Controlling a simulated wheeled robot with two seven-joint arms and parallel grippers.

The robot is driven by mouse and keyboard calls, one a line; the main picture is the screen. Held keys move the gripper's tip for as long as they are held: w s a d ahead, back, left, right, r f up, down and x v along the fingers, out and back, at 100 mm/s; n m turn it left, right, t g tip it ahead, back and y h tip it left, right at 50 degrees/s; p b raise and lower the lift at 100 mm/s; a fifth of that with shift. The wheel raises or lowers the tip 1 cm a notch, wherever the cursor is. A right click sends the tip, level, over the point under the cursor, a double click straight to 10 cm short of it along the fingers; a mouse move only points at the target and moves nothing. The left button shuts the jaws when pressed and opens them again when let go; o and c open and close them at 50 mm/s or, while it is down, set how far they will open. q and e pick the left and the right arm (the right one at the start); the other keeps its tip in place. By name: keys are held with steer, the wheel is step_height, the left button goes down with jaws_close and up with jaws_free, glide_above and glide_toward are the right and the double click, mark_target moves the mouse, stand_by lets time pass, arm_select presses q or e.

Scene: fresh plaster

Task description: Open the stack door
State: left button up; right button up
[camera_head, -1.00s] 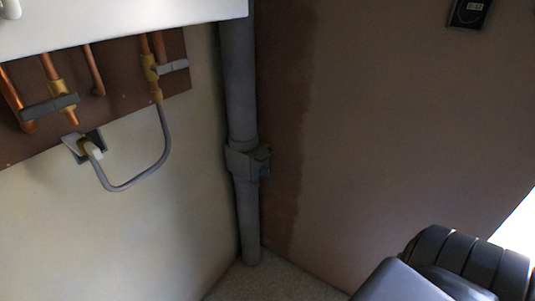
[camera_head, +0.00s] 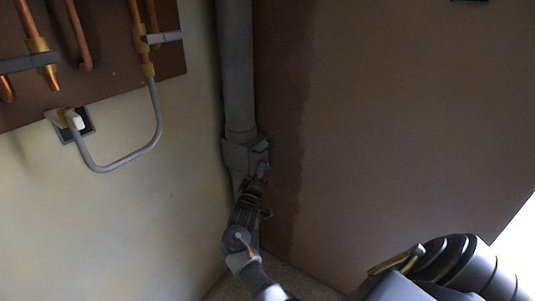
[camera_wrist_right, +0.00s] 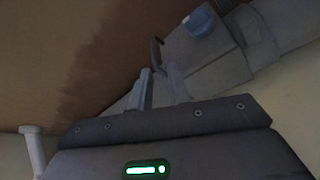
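The grey stack pipe (camera_head: 237,75) runs down the corner between the two walls. It has a wider grey access fitting (camera_head: 242,154) at mid-height, also in the right wrist view (camera_wrist_right: 222,62). A blue patch (camera_wrist_right: 198,22) and a small dark handle-like bar (camera_wrist_right: 156,52) show on the fitting. My right gripper (camera_head: 260,179) is just below and in front of the fitting and hides the lower pipe. In the right wrist view its two fingers (camera_wrist_right: 159,72) stand apart, with the dark bar close to their tips. Contact cannot be told. My left gripper is not in view.
Copper pipes (camera_head: 82,45) on a brown board and a grey hose loop (camera_head: 125,160) are on the left wall. The brown right wall (camera_head: 400,120) is bare, with a darker strip near the corner. A pale floor (camera_head: 285,280) lies below.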

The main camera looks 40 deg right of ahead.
mark_target(268, 147)
steer(key=x, duration=0.7)
steer(key=r+x, duration=0.1)
steer(key=x, duration=0.3)
steer(key=shift+s+d, duration=0.15)
steer(key=shift+s, duration=0.1)
jaws_close()
